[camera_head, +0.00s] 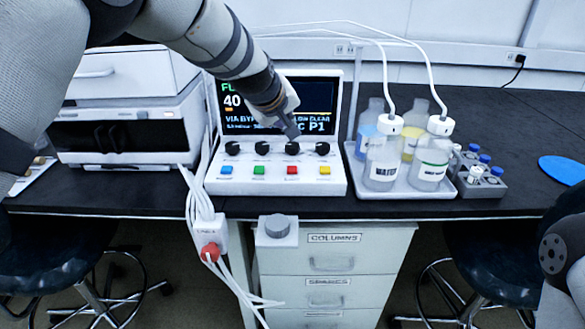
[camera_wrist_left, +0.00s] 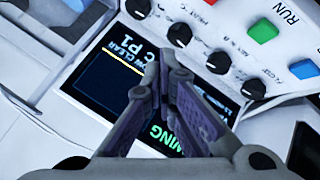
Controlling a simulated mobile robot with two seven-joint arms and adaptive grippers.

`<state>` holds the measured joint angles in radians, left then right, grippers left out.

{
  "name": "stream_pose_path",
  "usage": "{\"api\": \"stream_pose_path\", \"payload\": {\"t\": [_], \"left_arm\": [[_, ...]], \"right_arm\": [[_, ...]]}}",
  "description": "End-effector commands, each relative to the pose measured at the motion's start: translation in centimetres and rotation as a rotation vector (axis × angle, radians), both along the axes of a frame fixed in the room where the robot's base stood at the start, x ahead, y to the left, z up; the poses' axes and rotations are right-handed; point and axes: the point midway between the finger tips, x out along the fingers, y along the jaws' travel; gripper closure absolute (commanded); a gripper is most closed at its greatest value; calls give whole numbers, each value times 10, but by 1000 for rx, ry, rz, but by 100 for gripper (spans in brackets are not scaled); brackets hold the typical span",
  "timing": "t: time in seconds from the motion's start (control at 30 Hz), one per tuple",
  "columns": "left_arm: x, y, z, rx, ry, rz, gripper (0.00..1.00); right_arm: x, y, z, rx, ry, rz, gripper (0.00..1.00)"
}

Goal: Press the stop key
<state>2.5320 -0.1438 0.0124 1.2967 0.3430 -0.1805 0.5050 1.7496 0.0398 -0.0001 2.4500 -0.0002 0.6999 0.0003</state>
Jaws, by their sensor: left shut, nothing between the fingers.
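The control panel (camera_head: 335,185) has a row of coloured keys on its sloped front. The red key (camera_head: 292,170) sits between the green key (camera_head: 259,170) and the yellow key (camera_head: 325,170); its label is too small to read. My left gripper (camera_head: 292,132) is shut and empty, above the dark knobs and before the screen. Its fingertips (camera_wrist_left: 167,55) also show in the left wrist view. My right gripper is not in view.
Dark knobs (camera_head: 322,148) stand behind the keys. A tray (camera_head: 368,188) with several bottles is right of the panel, beside a vial rack (camera_head: 482,189). White cables (camera_head: 193,183) and an instrument (camera_head: 140,127) are on the left.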

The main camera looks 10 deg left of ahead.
Motion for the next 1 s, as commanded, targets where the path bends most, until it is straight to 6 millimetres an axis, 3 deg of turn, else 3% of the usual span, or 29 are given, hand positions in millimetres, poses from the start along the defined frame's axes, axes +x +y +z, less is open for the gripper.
{"api": "stream_pose_path", "payload": {"t": [0.03, 0.2, 0.4, 0.6, 1.0], "left_arm": [[0, 0, -15, 0, 11, 0, 100], [0, 0, -43, -1, 13, 0, 100], [0, 0, -66, -2, 7, 0, 100], [0, 0, -77, 0, 4, -1, 100], [0, 0, -77, 0, 3, 0, 100]], "right_arm": [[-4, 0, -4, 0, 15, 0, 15], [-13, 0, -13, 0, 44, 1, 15], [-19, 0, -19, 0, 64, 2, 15], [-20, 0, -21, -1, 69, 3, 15], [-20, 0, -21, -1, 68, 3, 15]]}}
